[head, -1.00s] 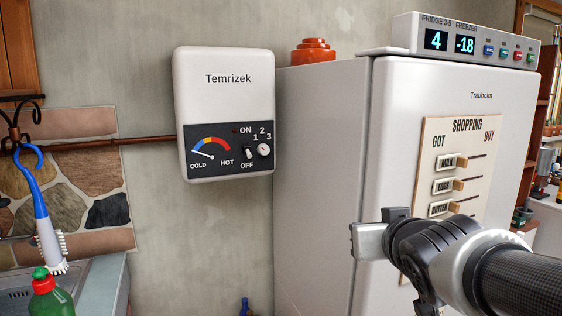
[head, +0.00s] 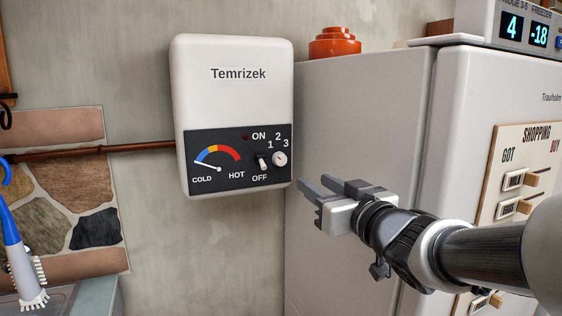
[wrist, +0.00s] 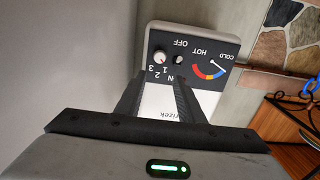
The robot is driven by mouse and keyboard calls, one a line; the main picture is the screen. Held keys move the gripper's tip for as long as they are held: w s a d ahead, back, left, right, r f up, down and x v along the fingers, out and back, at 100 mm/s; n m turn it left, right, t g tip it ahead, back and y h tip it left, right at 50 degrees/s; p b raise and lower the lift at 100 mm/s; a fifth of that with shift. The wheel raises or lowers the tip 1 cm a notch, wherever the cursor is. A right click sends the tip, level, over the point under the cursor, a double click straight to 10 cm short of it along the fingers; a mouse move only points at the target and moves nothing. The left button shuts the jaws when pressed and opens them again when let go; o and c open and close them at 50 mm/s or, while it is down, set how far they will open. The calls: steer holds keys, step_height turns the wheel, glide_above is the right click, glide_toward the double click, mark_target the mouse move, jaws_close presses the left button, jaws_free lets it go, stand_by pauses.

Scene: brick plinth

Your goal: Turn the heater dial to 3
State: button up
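The white Temrizek heater (head: 233,105) hangs on the wall, and its dark panel faces me. Its small white round dial (head: 280,158) is at the panel's right, with 1, 2 and 3 around its upper side. The dial's pointer is too small to read. The dial also shows in the wrist view (wrist: 160,57), where the heater appears upside down. My gripper (head: 312,182) is to the right of and below the dial in the head view, apart from it. Its two fingers are spread and empty, and in the wrist view (wrist: 158,84) they point toward the panel.
The on/off switch (head: 263,162) sits close left of the dial. The gauge needle (head: 206,166) points toward COLD, and the lamp (head: 246,137) looks dark. The fridge (head: 350,110) stands right of the heater, behind my gripper. A copper pipe (head: 100,150) runs left along the wall.

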mark_target(282, 161)
steer(key=x, duration=1.6)
steer(key=shift+w+a+b, duration=0.15)
steer(key=shift+w+b, duration=0.15)
steer(key=shift+w, duration=0.1)
steer(key=shift+c, duration=0.4)
steer(key=c, duration=0.7)
